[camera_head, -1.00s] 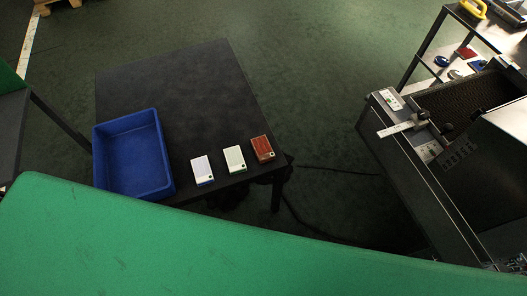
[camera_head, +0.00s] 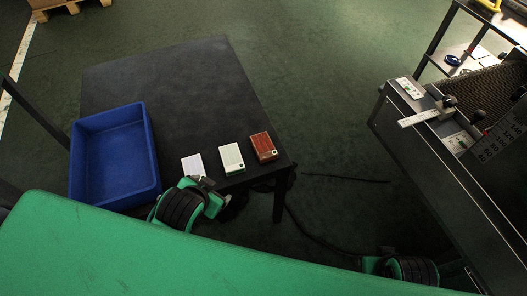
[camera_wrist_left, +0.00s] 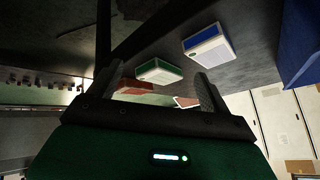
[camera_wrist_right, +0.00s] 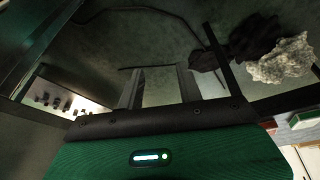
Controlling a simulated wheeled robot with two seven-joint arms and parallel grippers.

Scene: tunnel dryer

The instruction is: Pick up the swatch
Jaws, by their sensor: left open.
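Three block-like swatches lie in a row near the front edge of a dark table: a white one (camera_head: 193,165), a pale cream-green one (camera_head: 231,158) and a red-brown one (camera_head: 263,147). In the left wrist view the white one (camera_wrist_left: 207,42) shows a blue side and the pale one (camera_wrist_left: 160,71) a green side. My left gripper (camera_head: 203,183) is at the table's front edge beside the white swatch, partly covering its near end. Its fingers (camera_wrist_left: 156,88) are apart with nothing gripped. My right gripper (camera_wrist_right: 158,84) has parted, empty fingers over the floor, away from the swatches.
A blue bin (camera_head: 153,150) stands on the table (camera_head: 165,80) left of the swatches. A dark machine (camera_head: 430,150) with a metal scale stands at right. A green surface (camera_head: 150,265) crosses the foreground. The table's back half is clear.

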